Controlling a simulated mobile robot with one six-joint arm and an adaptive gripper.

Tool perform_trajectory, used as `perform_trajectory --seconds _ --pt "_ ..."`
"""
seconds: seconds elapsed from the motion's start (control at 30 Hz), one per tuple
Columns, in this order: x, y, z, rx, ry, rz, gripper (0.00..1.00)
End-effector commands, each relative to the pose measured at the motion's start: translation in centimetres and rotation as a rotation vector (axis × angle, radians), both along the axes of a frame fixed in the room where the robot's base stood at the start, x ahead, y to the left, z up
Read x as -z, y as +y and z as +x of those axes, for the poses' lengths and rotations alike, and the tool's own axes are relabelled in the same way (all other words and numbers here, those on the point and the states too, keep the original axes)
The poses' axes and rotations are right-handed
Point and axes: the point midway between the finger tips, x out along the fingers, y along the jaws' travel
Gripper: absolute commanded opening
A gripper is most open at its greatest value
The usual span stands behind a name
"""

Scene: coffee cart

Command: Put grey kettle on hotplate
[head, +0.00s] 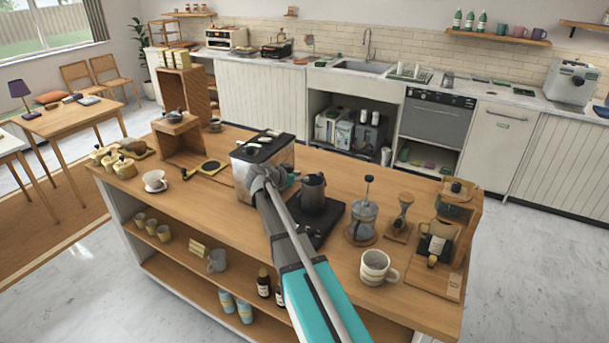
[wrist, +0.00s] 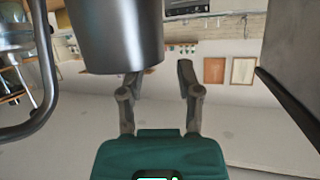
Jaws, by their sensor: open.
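The dark grey kettle (head: 313,192) is a tall, narrow vessel. It stands upright on the black hotplate (head: 330,213) at the middle of the wooden cart. In the wrist view, which is upside down, a large grey metal cylinder that looks like the kettle (wrist: 115,35) fills the upper left. My gripper (wrist: 158,72) has its fingers spread with a clear gap. One fingertip is partly hidden behind the cylinder; I cannot tell whether they touch. In the head view my arm ends left of the kettle, and its fingers are mostly hidden.
A metal machine (head: 262,165) stands close left of the kettle. A glass French press (head: 362,222) stands to its right. A striped mug (head: 377,267) is near the front edge. Some bare wood lies left of the machine.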

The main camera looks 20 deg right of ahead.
Motion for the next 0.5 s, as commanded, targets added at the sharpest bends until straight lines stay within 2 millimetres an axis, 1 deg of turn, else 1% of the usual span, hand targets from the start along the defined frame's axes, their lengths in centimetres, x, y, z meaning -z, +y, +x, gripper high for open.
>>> perform_trajectory --seconds 0.03,0.3,0.5 --pt "-0.7 0.8 -0.4 -0.003 0.000 0.000 0.45" --pt "-2.5 4.6 -1.9 -0.002 -0.001 0.000 0.45" --pt "-3.3 6.8 -2.6 -0.001 0.000 0.000 0.45"
